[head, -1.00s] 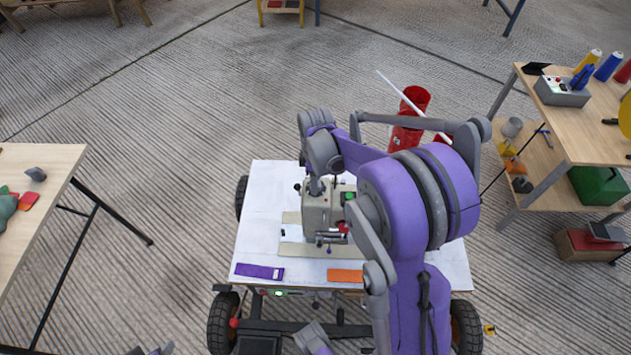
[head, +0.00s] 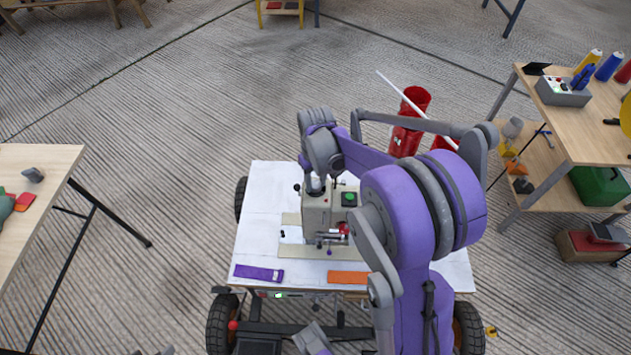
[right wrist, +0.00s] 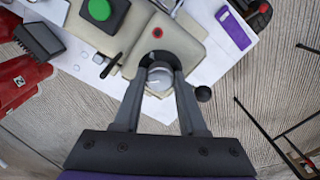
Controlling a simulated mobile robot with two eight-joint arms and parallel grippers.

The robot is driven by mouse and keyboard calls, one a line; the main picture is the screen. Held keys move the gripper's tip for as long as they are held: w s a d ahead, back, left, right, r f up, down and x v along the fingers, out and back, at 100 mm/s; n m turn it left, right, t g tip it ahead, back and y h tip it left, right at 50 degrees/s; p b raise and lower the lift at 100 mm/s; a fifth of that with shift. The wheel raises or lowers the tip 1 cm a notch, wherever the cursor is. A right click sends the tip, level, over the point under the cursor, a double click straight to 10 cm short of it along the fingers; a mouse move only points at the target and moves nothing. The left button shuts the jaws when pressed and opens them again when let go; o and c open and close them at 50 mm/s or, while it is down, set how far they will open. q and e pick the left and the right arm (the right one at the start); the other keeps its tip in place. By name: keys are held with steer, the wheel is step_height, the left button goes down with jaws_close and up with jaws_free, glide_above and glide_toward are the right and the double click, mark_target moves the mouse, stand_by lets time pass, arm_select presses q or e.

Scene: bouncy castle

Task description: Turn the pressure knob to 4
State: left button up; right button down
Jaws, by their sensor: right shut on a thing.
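The beige machine (head: 316,215) stands on the white-covered cart top. In the right wrist view its top (right wrist: 180,45) carries a round grey pressure knob (right wrist: 159,76) with a pale pointer line. My right gripper (right wrist: 160,72) has its two fingers on opposite sides of this knob, shut on it. I cannot read any numbers around the knob. In the head view my right wrist hides the knob and the fingertips. My left gripper does not show clearly in either view.
A green button (right wrist: 99,9) and a red button (right wrist: 158,32) sit near the knob. A purple strip (head: 258,273) and an orange strip (head: 348,278) lie on the cart's front. Red cylinders (head: 408,125) stand behind; a wooden table (head: 590,140) is at right.

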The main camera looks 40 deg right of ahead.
mark_target(316, 184)
steer(key=shift+m, duration=1.4)
steer(key=shift+c, duration=2.3)
jaws_free()
step_height(316, 184, up, 11)
steer(key=p, duration=0.1)
